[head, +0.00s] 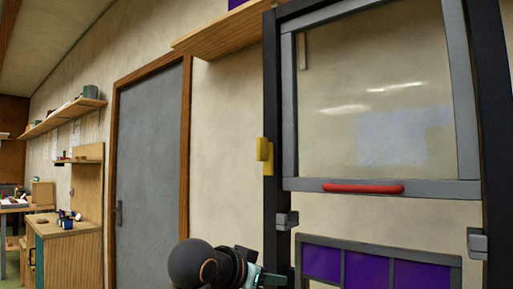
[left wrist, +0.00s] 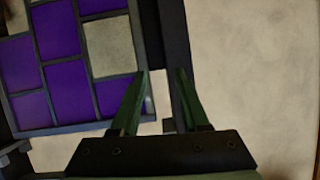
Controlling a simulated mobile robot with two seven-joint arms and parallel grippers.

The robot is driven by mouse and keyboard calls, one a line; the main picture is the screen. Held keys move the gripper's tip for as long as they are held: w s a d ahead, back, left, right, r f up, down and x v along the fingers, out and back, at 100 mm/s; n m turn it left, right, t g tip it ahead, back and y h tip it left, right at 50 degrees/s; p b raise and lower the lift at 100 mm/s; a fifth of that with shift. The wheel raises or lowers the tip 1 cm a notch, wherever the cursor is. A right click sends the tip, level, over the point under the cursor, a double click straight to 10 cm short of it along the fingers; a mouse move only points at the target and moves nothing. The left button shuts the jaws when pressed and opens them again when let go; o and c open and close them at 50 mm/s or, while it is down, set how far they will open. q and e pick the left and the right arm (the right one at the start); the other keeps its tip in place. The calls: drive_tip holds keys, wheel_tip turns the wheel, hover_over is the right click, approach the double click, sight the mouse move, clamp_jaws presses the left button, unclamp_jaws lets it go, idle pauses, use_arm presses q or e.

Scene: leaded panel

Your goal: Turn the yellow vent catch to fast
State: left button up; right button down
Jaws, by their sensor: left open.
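The yellow vent catch (head: 264,153) sits on the dark left post of the window frame in the head view, roughly level with the lower part of the glazed sash. Its long side looks upright. My left gripper (head: 272,280) is at the bottom of the head view, well below the catch and apart from it; its tips are partly cut off. In the left wrist view the left gripper (left wrist: 164,82) has its two green fingers apart, with a pale patch and part of the dark post between them. The catch does not show there. My right gripper is out of view.
The sash has a red handle (head: 363,187) on its lower rail. Grey blocks (head: 286,221) (head: 477,243) stick out from both posts. A purple leaded panel (head: 370,268) is below, also in the wrist view (left wrist: 66,75). A wooden shelf (head: 225,25) juts out above left.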

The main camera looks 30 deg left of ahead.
use_arm(q)
drive_tip(key=s+a+r+t, duration=0.2)
drive_tip(key=s+r, duration=0.1)
drive_tip(key=r, duration=0.9)
drive_tip(key=t+h, duration=0.2)
drive_tip(key=t, duration=0.1)
approach(258, 146)
drive_tip(key=w+p, duration=0.1)
drive_tip(key=w, duration=0.4)
drive_tip(key=w+d+p, duration=0.1)
drive_tip(key=w, duration=0.2)
drive_tip(key=shift+w+r+p, duration=0.2)
drive_tip(key=shift+w+p, duration=0.1)
drive_tip(key=shift+w+y, duration=0.4)
drive_tip(key=shift+w, duration=0.1)
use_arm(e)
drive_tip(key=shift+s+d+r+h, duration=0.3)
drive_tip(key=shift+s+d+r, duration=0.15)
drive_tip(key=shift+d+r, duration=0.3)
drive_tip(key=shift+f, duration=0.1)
use_arm(q)
clamp_jaws()
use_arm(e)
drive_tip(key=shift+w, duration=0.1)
